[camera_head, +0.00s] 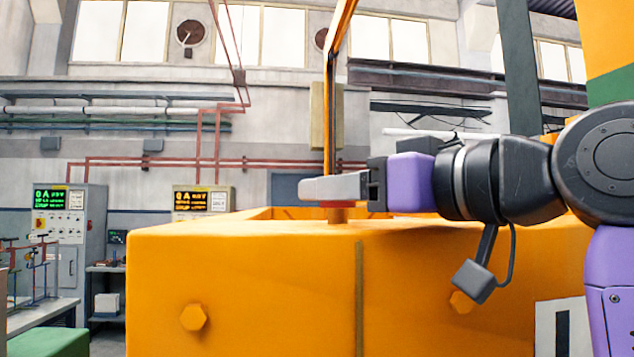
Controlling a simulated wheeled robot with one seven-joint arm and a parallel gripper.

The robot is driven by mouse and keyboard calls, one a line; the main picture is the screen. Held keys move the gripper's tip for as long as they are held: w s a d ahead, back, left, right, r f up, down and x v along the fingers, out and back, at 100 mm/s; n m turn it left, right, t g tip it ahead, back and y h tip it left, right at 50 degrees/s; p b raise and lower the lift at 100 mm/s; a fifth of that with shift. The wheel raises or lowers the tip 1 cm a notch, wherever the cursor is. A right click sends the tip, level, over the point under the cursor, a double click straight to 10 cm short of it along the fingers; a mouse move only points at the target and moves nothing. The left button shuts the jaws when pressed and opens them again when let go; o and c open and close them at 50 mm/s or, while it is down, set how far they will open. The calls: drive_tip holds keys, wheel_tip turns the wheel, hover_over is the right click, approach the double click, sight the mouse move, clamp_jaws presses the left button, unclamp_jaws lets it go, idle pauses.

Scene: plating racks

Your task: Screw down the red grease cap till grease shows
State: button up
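The red grease cap (338,204) shows as a thin red strip on top of a short orange-brown post (338,215) on the orange machine housing (240,275). My gripper (320,187) comes in level from the right, with its grey fingers pointing left at the height of the cap. The near finger hides most of the cap, and the far finger is not clearly seen. I cannot tell whether the fingers touch the cap or stand apart on either side of it. No grease can be made out.
The housing has a hexagonal bolt head (194,317) on its front and a vertical seam (359,298). A thin orange upright (331,110) rises behind the gripper. Control cabinets (70,225) and a bench (42,308) with racks stand at left. Space above the housing's left part is clear.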

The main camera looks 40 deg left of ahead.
sight(324, 222)
drive_tip(key=shift+w+a+p, duration=0.15)
drive_tip(key=shift+a+p, duration=0.15)
drive_tip(key=shift+a, duration=0.65)
drive_tip(key=shift+w+a+p, duration=0.1)
drive_tip(key=shift+a+p, duration=0.15)
drive_tip(key=shift+a, duration=0.7)
clamp_jaws()
drive_tip(key=shift+t, duration=0.3)
drive_tip(key=m+t, duration=0.1)
drive_tip(key=m+t+b, duration=0.1)
drive_tip(key=shift+w+t+h, duration=0.2)
drive_tip(key=shift+t+h, duration=0.1)
drive_tip(key=shift+t, duration=0.1)
drive_tip(key=m+t, duration=0.1)
drive_tip(key=m+t+h, duration=0.1)
drive_tip(key=t, duration=0.1)
drive_tip(key=m+t+h, duration=0.1)
drive_tip(key=shift+w+d+m+t+b, duration=0.2)
drive_tip(key=shift+w+m+t+b, duration=0.1)
drive_tip(key=shift+t, duration=0.1)
drive_tip(key=m+t+h, duration=0.1)
drive_tip(key=h, duration=0.1)
drive_tip(key=m+t+h, duration=0.2)
drive_tip(key=w+d+m+t+h, duration=0.1)
drive_tip(key=t+h, duration=0.1)
drive_tip(key=shift+m, duration=0.4)
